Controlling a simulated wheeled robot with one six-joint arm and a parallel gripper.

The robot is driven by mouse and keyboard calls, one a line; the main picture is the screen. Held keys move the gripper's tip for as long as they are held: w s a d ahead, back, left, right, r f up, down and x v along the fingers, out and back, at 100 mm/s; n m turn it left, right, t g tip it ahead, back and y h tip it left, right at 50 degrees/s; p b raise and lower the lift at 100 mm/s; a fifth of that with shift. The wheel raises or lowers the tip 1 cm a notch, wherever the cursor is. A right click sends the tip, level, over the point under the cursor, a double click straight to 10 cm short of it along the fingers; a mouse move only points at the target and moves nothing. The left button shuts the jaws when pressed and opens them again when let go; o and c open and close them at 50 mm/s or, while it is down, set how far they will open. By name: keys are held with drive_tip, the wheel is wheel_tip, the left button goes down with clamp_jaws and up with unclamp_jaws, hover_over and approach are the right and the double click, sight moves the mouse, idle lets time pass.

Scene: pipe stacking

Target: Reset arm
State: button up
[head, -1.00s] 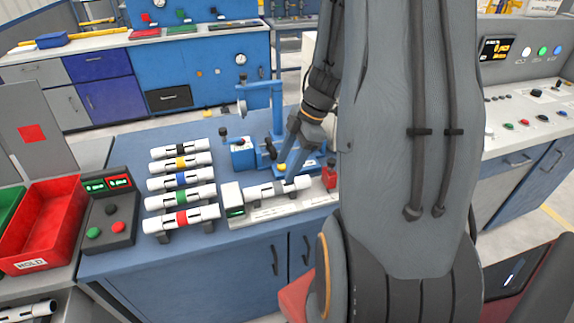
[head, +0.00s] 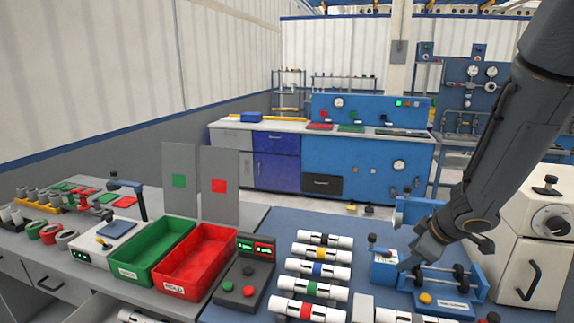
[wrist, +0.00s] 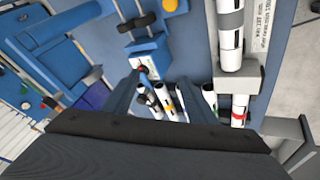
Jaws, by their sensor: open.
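White pipes with black, yellow, blue, green and red bands lie in a row on the bench, such as the blue-banded pipe (head: 318,271). A grey-banded white pipe (wrist: 230,45) rests in a pale labelled holder (wrist: 256,60), apart from my fingers. In the head view that holder is mostly cut off at the bottom edge.
A green bin (head: 150,255) and a red bin (head: 197,262) stand left of a button box (head: 243,285). A white machine with a dial (head: 545,225) stands at the right. A blue workbench (head: 365,155) is at the back, beyond a gap of floor.

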drive_tip(key=s+a+m+g, duration=0.2)
drive_tip(key=s+a+m, duration=0.2)
drive_tip(key=s+a, duration=0.2)
drive_tip(key=s+a+m+g+h, duration=0.1)
drive_tip(key=s+a+m+g, duration=0.2)
drive_tip(key=s, duration=0.7)
drive_tip(key=a+m, duration=0.2)
drive_tip(key=a, duration=0.1)
drive_tip(key=shift+s+a+m, duration=0.25)
drive_tip(key=shift+s+m, duration=0.05)
